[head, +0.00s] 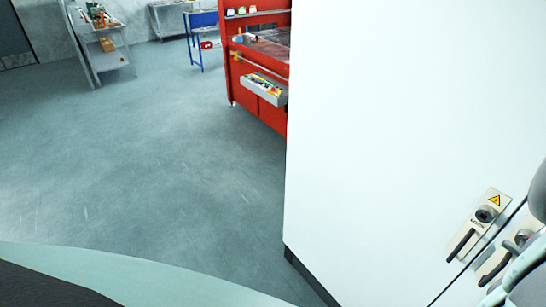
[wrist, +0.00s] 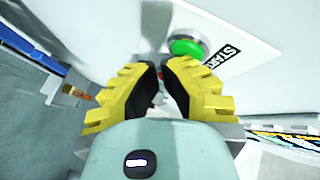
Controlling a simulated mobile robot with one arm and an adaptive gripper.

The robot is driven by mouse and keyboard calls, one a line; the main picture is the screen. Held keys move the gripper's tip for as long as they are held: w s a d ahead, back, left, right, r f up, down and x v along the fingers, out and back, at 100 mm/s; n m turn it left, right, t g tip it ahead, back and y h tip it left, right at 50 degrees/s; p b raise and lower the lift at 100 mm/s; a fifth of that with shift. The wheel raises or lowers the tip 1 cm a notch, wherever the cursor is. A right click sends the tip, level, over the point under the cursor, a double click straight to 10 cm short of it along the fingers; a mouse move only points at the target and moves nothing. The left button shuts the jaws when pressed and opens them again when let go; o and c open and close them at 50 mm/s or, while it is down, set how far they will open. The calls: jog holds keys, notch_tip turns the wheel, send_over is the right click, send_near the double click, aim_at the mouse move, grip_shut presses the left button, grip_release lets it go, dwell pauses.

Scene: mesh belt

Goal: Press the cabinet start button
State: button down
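In the wrist view a round green button (wrist: 187,47) sits in a pale collar on a white panel (wrist: 245,28). A label reading START (wrist: 222,58) is beside it. My gripper (wrist: 160,66) has yellow fingers with black pads; the tips are drawn together with only a narrow gap, and nothing is seen held. The tips are just below and left of the button in the picture; whether they touch the panel cannot be told. In the head view the white cabinet (head: 400,120) fills the right side; the button and gripper do not show there.
The cabinet has latch handles (head: 478,225) at lower right, partly behind my arm. A grey shelf rack (head: 103,58) is at the far left. The floor (head: 150,150) between is clear.

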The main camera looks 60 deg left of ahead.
jog(key=shift+w, duration=0.2)
jog(key=shift+s, duration=0.1)
dwell(0.4)
jog(key=shift+s+p, duration=0.3)
jog(key=shift+s, duration=0.45)
jog(key=shift+s+d+p, duration=0.1)
jog(key=shift+s+p, duration=0.5)
jog(key=shift+s, duration=1.95)
